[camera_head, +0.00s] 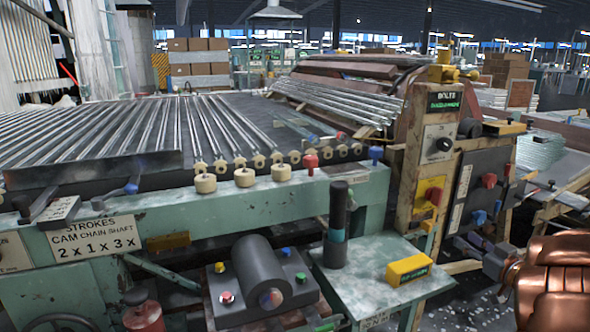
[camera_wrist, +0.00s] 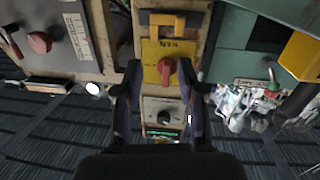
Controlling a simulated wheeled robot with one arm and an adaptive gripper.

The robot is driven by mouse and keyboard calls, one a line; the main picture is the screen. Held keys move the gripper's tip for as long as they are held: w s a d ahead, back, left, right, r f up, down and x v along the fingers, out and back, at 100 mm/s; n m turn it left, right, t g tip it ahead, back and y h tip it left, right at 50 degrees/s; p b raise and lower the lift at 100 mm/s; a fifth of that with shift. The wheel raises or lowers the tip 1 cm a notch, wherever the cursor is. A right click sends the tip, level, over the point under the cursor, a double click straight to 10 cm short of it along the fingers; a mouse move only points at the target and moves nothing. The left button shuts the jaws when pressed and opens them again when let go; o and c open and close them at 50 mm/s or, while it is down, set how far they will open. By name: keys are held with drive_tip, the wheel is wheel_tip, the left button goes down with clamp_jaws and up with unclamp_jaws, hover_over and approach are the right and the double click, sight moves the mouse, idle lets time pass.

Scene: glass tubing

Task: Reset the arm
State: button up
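My gripper (camera_wrist: 162,78) is open, its two dark fingers spread apart in the wrist view. In the gap between them shows a red knob (camera_wrist: 167,71) on a yellow panel (camera_wrist: 152,52); neither finger visibly grips it. In the head view the red knob (camera_head: 433,196) is on the yellow panel (camera_head: 427,205) of the machine's upright post. There, my gripper's dark end (camera_head: 470,246) is low on the right, below and right of that panel, with the copper-coloured arm behind it. Its fingertips are hard to make out in that view.
The post (camera_head: 414,150) also carries a black dial (camera_head: 444,144) and a green display (camera_head: 444,101). A dark control box (camera_head: 484,178) with red and blue knobs is close above my gripper. A green table (camera_head: 375,268) bears a yellow block (camera_head: 409,269). Glass tubes (camera_head: 200,125) lie on the machine bed.

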wheel_tip(320, 180, up, 10)
drive_tip(key=w+d+m+g+h+p, duration=0.1)
drive_tip(key=d+m+g+h+p, duration=0.1)
drive_tip(key=h+p, duration=0.4)
drive_tip(key=s+a+r+m+g+h+p, duration=0.1)
drive_tip(key=s+r+m+g+h+p, duration=0.3)
drive_tip(key=r+p, duration=0.3)
drive_tip(key=s+a+r+n+g+y+p, duration=0.1)
drive_tip(key=s+a+r+g+y+p, duration=0.2)
drive_tip(key=s+a, duration=1.2)
drive_tip(key=s+a+r+n+g+y+p, duration=0.1)
drive_tip(key=s+a+r+g+y+p, duration=0.2)
drive_tip(key=s+a+g+p, duration=0.6)
drive_tip(key=s+a+p, duration=0.4)
drive_tip(key=s+a, duration=0.3)
drive_tip(key=s, duration=0.6)
drive_tip(key=shift+s+r+n+g, duration=0.15)
drive_tip(key=shift+r+n+g, duration=0.05)
drive_tip(key=shift+n+g, duration=0.2)
drive_tip(key=shift+d, duration=0.1)
